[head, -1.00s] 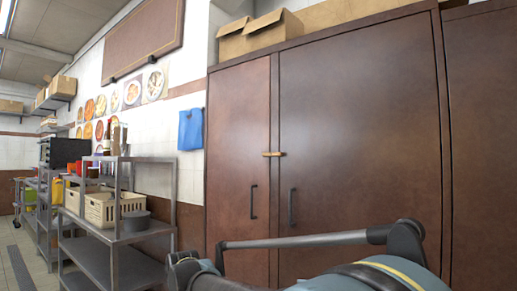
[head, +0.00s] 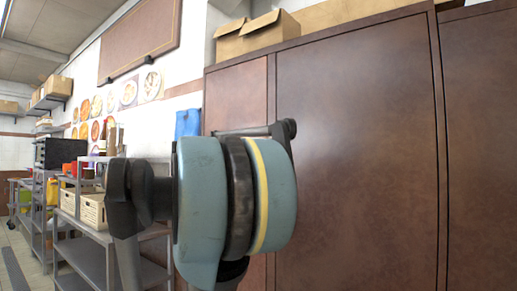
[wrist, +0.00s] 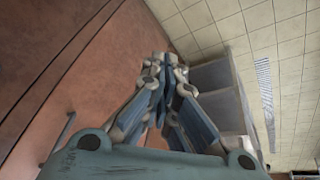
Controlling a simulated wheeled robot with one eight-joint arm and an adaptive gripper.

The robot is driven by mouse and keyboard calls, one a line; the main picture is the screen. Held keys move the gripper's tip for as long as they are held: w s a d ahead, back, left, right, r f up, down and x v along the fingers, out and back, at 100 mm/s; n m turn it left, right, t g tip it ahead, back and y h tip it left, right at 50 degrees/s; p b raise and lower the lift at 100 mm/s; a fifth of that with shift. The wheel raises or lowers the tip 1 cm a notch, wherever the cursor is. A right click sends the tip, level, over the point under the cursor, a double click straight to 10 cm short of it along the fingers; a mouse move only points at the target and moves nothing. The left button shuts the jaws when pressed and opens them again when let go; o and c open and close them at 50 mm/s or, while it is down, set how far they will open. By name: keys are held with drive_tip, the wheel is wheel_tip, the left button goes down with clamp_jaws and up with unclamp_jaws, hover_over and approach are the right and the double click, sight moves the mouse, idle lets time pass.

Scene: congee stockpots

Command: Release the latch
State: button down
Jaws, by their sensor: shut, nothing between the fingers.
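The tall brown cabinet (head: 360,150) fills the right half of the head view, with its doors closed. The brass latch across the seam of the two left doors is hidden behind my raised arm. In the wrist view the brown cabinet front (wrist: 85,75) lies on the left, with a dark door handle (wrist: 62,130) near the lower left; I cannot make out the latch there. My gripper (wrist: 155,72) is shut and empty in the wrist view, with the cabinet front beside and behind it. I cannot tell whether it touches the door.
Cardboard boxes (head: 258,36) sit on top of the cabinet. A blue item (head: 187,123) hangs on the tiled wall. A grey metal shelf (head: 92,240) with cream crates (head: 92,211) stands left of the cabinet; a grey shelf (wrist: 215,82) also shows right of my gripper in the wrist view.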

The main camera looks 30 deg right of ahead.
drive_tip(key=w+d+r+m+h, duration=0.2)
drive_tip(key=w+d+r+m, duration=0.1)
drive_tip(key=d+r, duration=0.6)
drive_tip(key=w+d+r+m+h, duration=0.2)
drive_tip(key=w+d+r, duration=0.3)
drive_tip(key=d+r, duration=0.5)
drive_tip(key=w+d+r+m+h, duration=0.1)
drive_tip(key=w+d+r+m, duration=0.3)
drive_tip(key=d+r, duration=0.6)
wheel_tip(320, 180, up, 12)
drive_tip(key=shift+w+r+h, duration=0.1)
drive_tip(key=shift+w+h, duration=0.2)
drive_tip(key=shift+h, duration=0.1)
drive_tip(key=x, duration=1)
drive_tip(key=shift+f, duration=0.3)
drive_tip(key=shift+a+f, duration=0.1)
drive_tip(key=shift+f, duration=1.7)
